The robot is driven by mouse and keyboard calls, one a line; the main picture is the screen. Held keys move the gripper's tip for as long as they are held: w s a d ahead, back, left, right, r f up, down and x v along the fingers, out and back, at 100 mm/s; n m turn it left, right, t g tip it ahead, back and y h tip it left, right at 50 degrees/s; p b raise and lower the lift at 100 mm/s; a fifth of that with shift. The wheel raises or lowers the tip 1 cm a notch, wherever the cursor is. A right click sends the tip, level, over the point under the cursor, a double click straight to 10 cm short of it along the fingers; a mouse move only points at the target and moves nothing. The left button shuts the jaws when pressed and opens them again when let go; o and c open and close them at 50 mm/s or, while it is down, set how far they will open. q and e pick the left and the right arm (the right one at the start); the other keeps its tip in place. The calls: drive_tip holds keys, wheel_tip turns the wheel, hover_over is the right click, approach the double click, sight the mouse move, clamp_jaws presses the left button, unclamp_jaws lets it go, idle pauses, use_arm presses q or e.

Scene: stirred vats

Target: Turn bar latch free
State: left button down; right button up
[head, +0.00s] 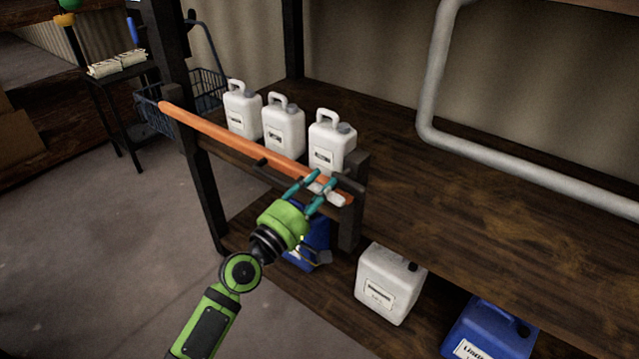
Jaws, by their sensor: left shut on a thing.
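A long orange bar (225,132) runs across the front of the wooden shelf, from the black post at the left to a dark bracket at its right end. A small whitish bar latch (335,198) sits at the bar's right end. My left gripper (321,182), green with teal fingers, reaches up from below. Its fingers are closed on the latch and partly hide it. Whether the latch has turned cannot be told. My right gripper is not in view.
Three white jugs (283,127) stand on the shelf (480,190) behind the bar. A white canister (388,284) and blue canisters (490,330) stand on the lower level. A grey pipe (432,85) runs behind. The shelf's right part is clear.

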use_arm(q)
drive_tip(key=shift+f+n, duration=0.1)
drive_tip(key=shift+n, duration=0.5)
drive_tip(key=c, duration=0.9)
unclamp_jaws()
drive_tip(key=v, duration=1.2)
drive_tip(key=shift+d, duration=0.1)
